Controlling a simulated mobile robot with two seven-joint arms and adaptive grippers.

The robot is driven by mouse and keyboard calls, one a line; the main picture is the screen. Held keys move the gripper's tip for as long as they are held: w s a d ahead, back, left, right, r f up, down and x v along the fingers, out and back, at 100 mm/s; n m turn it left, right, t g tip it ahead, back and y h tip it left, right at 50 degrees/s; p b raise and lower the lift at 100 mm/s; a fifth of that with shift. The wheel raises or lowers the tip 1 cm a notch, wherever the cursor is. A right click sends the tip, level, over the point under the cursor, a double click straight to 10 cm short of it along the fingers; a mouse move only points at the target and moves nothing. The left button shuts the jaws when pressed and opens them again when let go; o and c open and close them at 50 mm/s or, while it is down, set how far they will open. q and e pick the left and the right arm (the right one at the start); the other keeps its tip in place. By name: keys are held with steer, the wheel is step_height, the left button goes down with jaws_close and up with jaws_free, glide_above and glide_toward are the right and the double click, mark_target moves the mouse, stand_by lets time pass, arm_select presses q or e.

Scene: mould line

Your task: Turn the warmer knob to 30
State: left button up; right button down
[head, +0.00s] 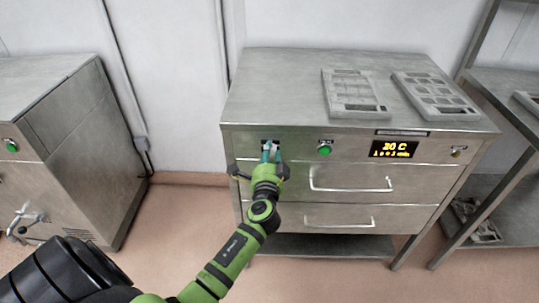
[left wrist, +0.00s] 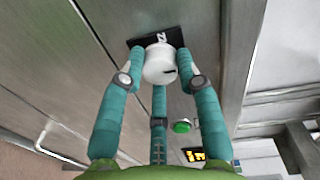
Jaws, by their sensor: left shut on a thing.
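The warmer (head: 350,139) is a steel cabinet with a front control panel. Its white round knob (left wrist: 159,64) with a dark pointer mark sits on a black dial plate (left wrist: 136,42). My left gripper (head: 271,153) is shut on the knob, its teal fingers around it in the left wrist view (left wrist: 160,78). In the head view the fingers mostly hide the knob. The lit display (head: 394,149) shows a temperature in C; its first digit is hard to tell, 2 or 3. My right gripper is not in view.
Two drawers with bar handles (head: 352,186) lie below. Two grey moulds (head: 355,92) rest on top. Another steel cabinet (head: 50,130) stands left, a rack (head: 500,100) right.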

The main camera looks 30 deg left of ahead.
arm_select(q)
steer(key=o, duration=1.2)
steer(key=shift+w+r, duration=0.1)
steer(key=shift+c, duration=0.2)
steer(key=shift+d, duration=0.1)
steer(key=v, duration=1.2)
